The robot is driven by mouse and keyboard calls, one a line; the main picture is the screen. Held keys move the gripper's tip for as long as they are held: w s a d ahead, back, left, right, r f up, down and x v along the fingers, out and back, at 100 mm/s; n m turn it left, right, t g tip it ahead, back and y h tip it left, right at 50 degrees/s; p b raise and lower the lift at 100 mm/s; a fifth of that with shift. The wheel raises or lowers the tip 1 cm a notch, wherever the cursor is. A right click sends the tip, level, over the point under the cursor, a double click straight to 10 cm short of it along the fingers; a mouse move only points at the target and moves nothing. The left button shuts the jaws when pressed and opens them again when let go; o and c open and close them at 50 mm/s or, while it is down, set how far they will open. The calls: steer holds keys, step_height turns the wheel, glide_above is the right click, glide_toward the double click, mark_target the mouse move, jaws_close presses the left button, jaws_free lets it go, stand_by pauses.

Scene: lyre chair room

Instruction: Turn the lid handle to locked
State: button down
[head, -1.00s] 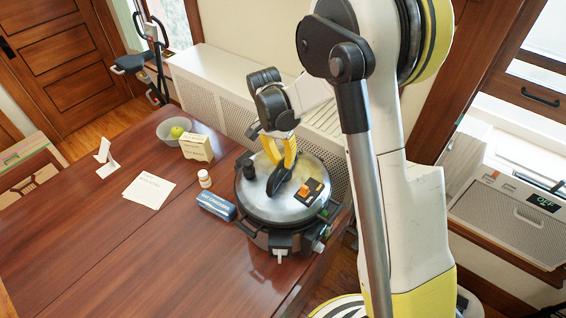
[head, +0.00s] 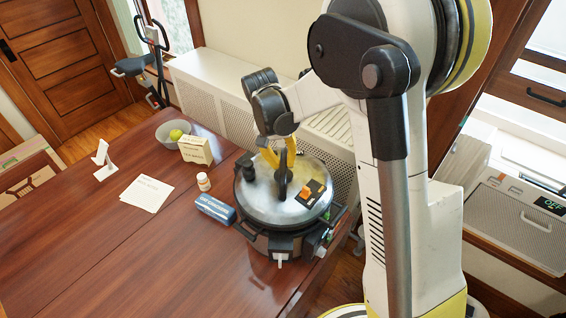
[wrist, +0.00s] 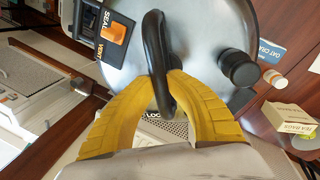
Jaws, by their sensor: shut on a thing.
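The pressure cooker (head: 258,232) stands on the table's right end with its silver lid (head: 300,207) on. The black lid handle (head: 283,182) rises from the middle of the lid; it also shows as a black loop in the wrist view (wrist: 154,48). My gripper (head: 279,160) has yellow fingers and is shut on this handle from above. In the wrist view my gripper's fingers (wrist: 160,95) curve in on both sides of the loop. A black panel with an orange switch (wrist: 113,33), marked SEAL and VENT, sits on the lid. Lettering on the lid is partly hidden behind the handle.
A black knob (wrist: 238,67) stands on the lid. Left of the cooker are a blue box (head: 215,209), a small bottle (head: 203,182), a cream box (head: 195,150), a bowl with a green fruit (head: 175,134) and papers (head: 146,193). The table's front left is clear.

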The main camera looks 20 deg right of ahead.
steer(key=c, duration=1.3)
jaws_free()
step_height(320, 180, up, 12)
steer(key=a, duration=0.2)
steer(key=shift+w+f, duration=0.15)
steer(key=shift+w, duration=0.25)
steer(key=shift+a, duration=0.1)
steer(key=s+d+f+n+t+y+b, duration=0.1)
steer(key=s+f+n+t+b, duration=0.1)
steer(key=s+f+t+b, duration=0.2)
steer(key=s+d+f+n+t+y+b, duration=0.1)
steer(key=s+f+t+b, duration=0.3)
steer(key=s+f+b, duration=0.5)
steer(key=s+n+b, duration=0.1)
steer(key=s+b, duration=0.2)
steer(key=s, duration=0.4)
steer(key=shift+f, duration=0.15)
